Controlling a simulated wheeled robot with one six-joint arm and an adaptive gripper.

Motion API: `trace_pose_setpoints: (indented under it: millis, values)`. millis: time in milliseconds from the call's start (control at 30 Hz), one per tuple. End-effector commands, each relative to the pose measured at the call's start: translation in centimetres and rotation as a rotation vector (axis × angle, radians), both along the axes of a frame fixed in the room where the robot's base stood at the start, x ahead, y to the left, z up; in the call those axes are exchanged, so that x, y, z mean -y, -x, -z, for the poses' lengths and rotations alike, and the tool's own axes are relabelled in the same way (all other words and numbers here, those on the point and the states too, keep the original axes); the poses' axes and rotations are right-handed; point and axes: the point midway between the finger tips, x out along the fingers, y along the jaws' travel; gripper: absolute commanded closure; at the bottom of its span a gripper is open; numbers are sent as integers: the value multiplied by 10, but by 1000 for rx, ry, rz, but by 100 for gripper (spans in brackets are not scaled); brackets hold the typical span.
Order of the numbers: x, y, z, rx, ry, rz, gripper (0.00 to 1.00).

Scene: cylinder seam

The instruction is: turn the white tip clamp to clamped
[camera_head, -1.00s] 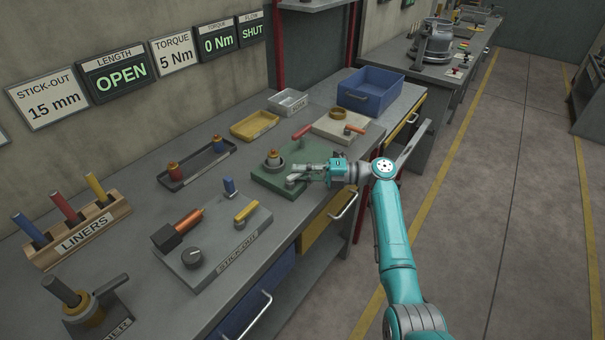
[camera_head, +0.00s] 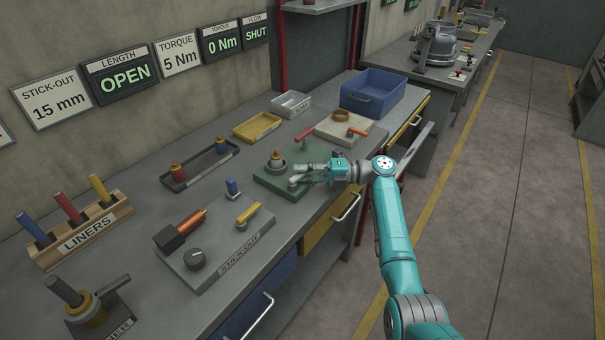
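A pale off-white block (camera_head: 331,131) with a brass ring (camera_head: 341,115) and an orange handle (camera_head: 358,131) stands at the back right of the bench; it may be the white tip clamp, but I cannot tell for sure. A green block (camera_head: 268,184) with a brass-and-steel fitting (camera_head: 276,160) and a red handle (camera_head: 304,135) is nearer to me. My gripper (camera_head: 303,176) is over the right side of the green block, beside a grey rounded part. The gap between its fingers is too small to read, and whether it touches anything is unclear.
A blue bin (camera_head: 372,101) stands behind the pale block. Yellow (camera_head: 257,126) and grey (camera_head: 290,105) trays lie along the back. A grey STICK-OUT block (camera_head: 215,250) with a knob and handles is left of the green block. The floor at right is clear.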

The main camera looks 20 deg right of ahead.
Motion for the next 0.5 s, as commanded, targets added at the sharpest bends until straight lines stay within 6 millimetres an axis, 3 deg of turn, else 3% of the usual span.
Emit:
trace_pose_setpoints:
  millis: [500]
  values:
    - [1, 5, 2, -2, 0, 80, 75]
